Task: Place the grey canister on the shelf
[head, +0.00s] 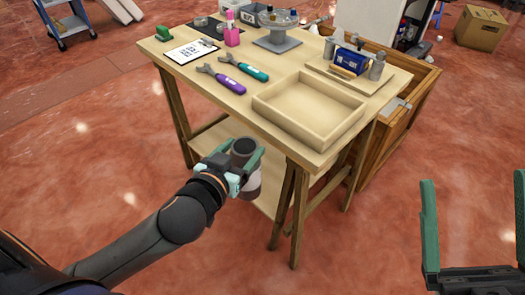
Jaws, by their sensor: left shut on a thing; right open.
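My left gripper (240,159) is shut on the grey canister (243,147). The canister has a dark grey top and a paler lower body, partly hidden by the green fingers. It looks roughly upright, in front of the wooden workbench and over the lower shelf (212,136) in the picture. I cannot tell whether it touches the shelf. The shelf is a pale board between the bench legs, partly hidden by the canister and tabletop. My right gripper (474,182) is open and empty at the lower right, away from the bench.
The tabletop (205,100) overhangs the shelf and carries wrenches, a clipboard, a pink bottle and an empty wooden tray (262,107). The bench's front leg (299,215) stands right of the canister. A wooden crate (400,125) adjoins the bench's right. Open red floor lies in front.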

